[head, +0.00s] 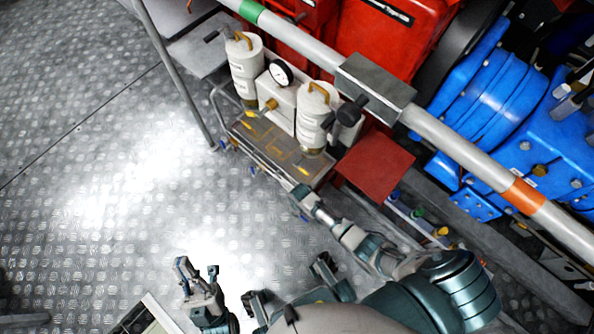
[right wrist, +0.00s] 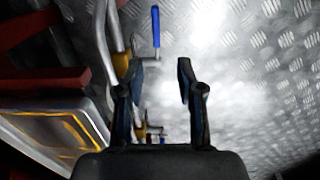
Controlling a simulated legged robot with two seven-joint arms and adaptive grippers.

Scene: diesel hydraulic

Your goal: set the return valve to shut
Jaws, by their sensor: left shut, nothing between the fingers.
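A blue valve lever (right wrist: 155,27) stands ahead of my right gripper in the right wrist view, on a stem from a brass fitting (right wrist: 123,61) on a grey pipe. The lever looks roughly parallel to the pipe. More small blue handles show on the pipework in the head view (head: 252,171); I cannot tell which is the return valve. My right gripper (right wrist: 158,78) is open and empty, the lever just beyond and between its fingertips, apart from them. In the head view I cannot make out its fingertips clearly. My left gripper (head: 199,271) is shut and empty, over the floor.
A drip tray (head: 275,150) lies beside the pipe, with white canisters (head: 244,65) and a gauge (head: 281,73) behind it. Red machinery (head: 390,35), a blue housing (head: 500,100) and a long grey rail (head: 460,145) bound the right. Metal floor (head: 90,170) is open at left.

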